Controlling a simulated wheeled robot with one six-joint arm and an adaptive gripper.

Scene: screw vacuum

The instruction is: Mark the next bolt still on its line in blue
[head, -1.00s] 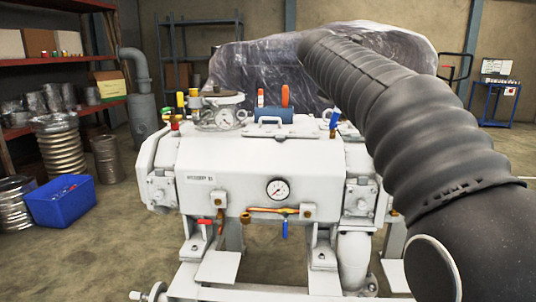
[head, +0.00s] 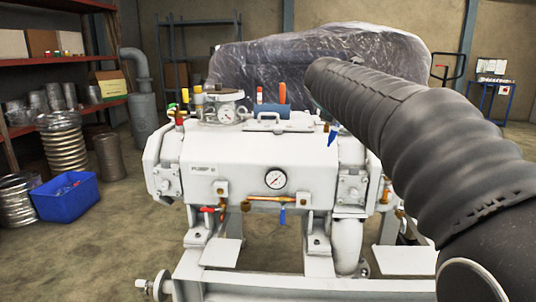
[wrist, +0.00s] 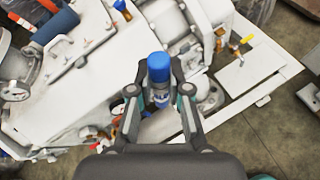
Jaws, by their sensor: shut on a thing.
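My gripper (wrist: 160,94) is shut on a blue-capped marker (wrist: 158,67), held upright between the two fingers in the wrist view.
A blue crate (head: 65,197) and shelving stand left. A wrapped machine (head: 320,65) is behind.

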